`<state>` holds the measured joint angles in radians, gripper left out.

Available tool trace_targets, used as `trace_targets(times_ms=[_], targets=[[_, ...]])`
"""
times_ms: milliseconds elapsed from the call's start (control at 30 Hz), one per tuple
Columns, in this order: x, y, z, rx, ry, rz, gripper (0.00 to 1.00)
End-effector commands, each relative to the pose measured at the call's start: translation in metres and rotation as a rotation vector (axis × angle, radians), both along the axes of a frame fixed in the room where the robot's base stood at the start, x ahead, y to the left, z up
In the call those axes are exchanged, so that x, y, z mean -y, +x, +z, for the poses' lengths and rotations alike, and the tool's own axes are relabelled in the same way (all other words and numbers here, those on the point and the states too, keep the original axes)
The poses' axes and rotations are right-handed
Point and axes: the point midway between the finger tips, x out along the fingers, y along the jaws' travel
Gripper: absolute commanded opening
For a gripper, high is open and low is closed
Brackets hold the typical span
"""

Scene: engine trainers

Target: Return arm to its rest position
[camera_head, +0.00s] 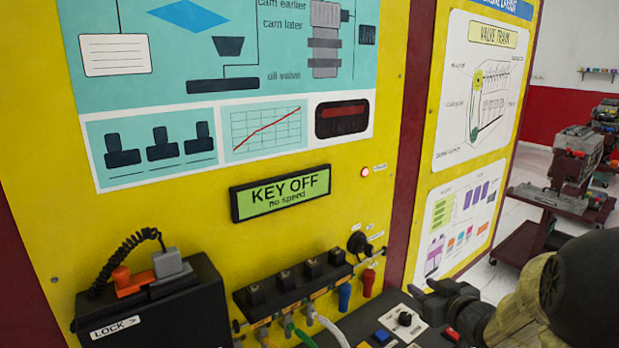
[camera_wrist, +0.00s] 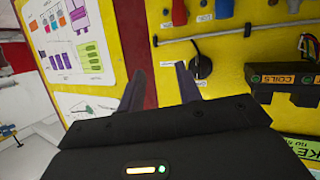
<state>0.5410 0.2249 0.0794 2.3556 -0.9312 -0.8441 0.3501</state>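My arm reaches in from the lower right of the head view. My gripper (camera_head: 440,295) is in front of the lower right of the yellow trainer panel (camera_head: 215,230), near the maroon post. In the wrist view my gripper (camera_wrist: 157,78) has its two dark fingers apart with nothing held between them. The maroon post and yellow panel show through the gap. A black key switch (camera_wrist: 203,67) is just right of the right finger in the wrist view; it also shows in the head view (camera_head: 358,243). Any contact is not clear.
The display (camera_head: 281,193) reads KEY OFF, no speed. A black box marked LOCK (camera_head: 155,305) juts out at the lower left. A black connector block (camera_head: 292,285) with cables and a control box (camera_head: 400,325) lie below. Carts (camera_head: 550,200) stand at the right.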

Motion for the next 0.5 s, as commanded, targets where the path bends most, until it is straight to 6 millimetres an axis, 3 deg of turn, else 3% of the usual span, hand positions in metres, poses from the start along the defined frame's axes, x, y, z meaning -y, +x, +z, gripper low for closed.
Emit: trace_targets(times_ms=[267, 500], targets=[[-0.02, -0.035, -0.023, -0.331, -0.081, -0.214, 0.35], [-0.056, -0.108, -0.047, -0.691, -0.085, -0.301, 0.35]])
